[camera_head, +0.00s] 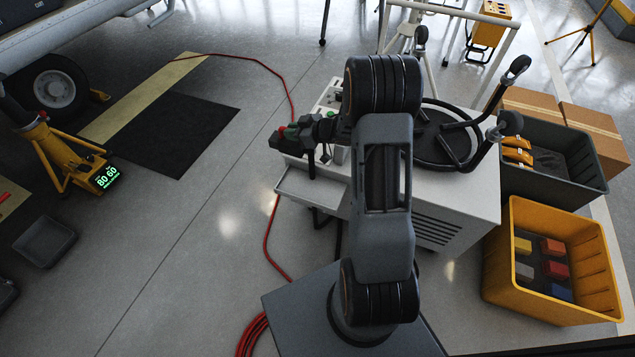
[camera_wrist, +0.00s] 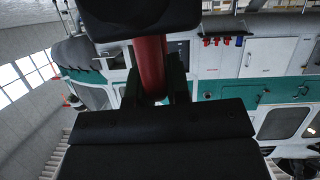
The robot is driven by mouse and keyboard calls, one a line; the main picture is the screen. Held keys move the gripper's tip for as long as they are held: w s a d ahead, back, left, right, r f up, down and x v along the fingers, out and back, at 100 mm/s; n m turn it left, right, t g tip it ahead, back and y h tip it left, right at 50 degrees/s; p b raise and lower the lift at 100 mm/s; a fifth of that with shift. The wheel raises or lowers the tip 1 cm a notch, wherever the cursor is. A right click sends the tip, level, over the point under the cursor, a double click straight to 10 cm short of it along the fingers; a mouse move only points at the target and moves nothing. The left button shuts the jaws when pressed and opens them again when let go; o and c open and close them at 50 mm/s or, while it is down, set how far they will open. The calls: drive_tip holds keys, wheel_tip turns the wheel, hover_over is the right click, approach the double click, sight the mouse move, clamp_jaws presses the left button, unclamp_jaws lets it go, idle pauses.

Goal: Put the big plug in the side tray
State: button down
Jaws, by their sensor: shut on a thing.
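My gripper (camera_head: 304,134) is at the left side of the white cart, above the side tray. In the wrist view my gripper (camera_wrist: 153,88) has its two dark fingers shut on a red cylindrical part of the big plug (camera_wrist: 152,62). The plug's black body fills the top middle of that view. In the head view the plug (camera_head: 281,130) is small and partly hidden by my gripper. The side tray (camera_head: 312,190) is a pale, shallow tray on the cart's left side; its visible floor looks empty.
The white cart (camera_head: 440,232) carries a coiled black cable (camera_head: 442,138). A yellow crate (camera_head: 545,309) with coloured blocks and a grey crate (camera_head: 551,191) stand to the right. A red hose (camera_head: 268,235) runs over the floor. Open floor lies left of the cart.

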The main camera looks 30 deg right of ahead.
drive_tip(key=s+d+f+b, duration=0.1)
drive_tip(key=s+f+b, duration=0.1)
drive_tip(key=s+f, duration=0.1)
drive_tip(key=s+d+f+b, duration=0.2)
drive_tip(key=s+f+b, duration=0.1)
drive_tip(key=s+f, duration=0.1)
drive_tip(key=s+d+f+b, duration=0.1)
drive_tip(key=s+f+b, duration=0.1)
drive_tip(key=f, duration=0.3)
drive_tip(key=shift+s+d+b, duration=0.2)
drive_tip(key=shift+s+b, duration=0.15)
drive_tip(key=shift+s, duration=0.4)
drive_tip(key=shift+r, duration=0.1)
drive_tip(key=c, duration=1.1)
unclamp_jaws()
